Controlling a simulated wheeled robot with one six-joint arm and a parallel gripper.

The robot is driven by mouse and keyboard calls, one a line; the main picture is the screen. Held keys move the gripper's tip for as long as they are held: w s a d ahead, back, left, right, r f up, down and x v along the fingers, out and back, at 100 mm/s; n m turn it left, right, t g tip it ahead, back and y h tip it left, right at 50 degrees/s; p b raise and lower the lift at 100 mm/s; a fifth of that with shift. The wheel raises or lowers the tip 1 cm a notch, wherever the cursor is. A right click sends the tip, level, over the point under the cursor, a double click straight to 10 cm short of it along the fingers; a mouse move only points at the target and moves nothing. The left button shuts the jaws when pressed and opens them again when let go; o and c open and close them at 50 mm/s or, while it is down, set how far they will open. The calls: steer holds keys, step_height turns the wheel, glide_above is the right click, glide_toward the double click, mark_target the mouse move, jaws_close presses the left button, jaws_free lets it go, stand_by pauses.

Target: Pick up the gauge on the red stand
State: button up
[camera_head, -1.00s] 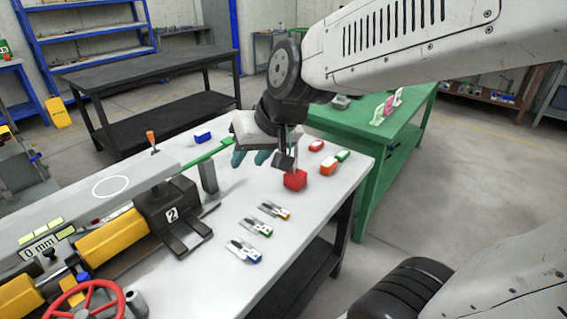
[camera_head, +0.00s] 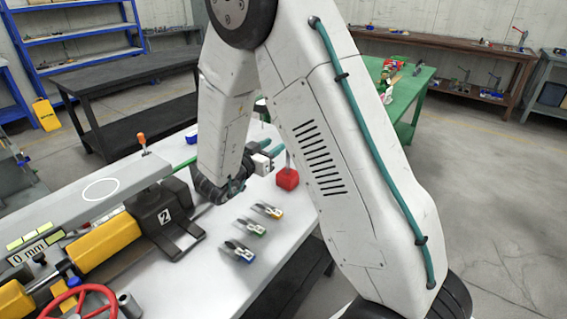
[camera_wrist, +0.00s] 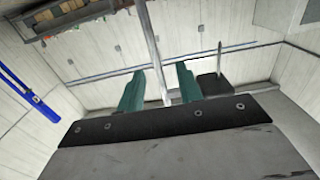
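My gripper (camera_head: 272,150) is level, left of and close to this piece, above table height, partly hidden by my arm. In the wrist view my gripper's two teal fingers (camera_wrist: 158,90) stand apart. A pale bar shows between them, but I cannot tell whether it is the gauge or part of the background.
Several clamp-like tools with coloured ends (camera_head: 253,227) lie on the table in front. A green table (camera_head: 405,130) stands behind at right. A dark bench (camera_head: 130,72) is behind at left.

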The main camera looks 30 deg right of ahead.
steer(key=x, duration=0.7)
steer(key=shift+s+d, duration=0.25)
steer(key=shift+d, duration=0.1)
steer(key=shift+r, duration=0.1)
jaws_close()
stand_by(0.9)
steer(key=shift+r, duration=0.1)
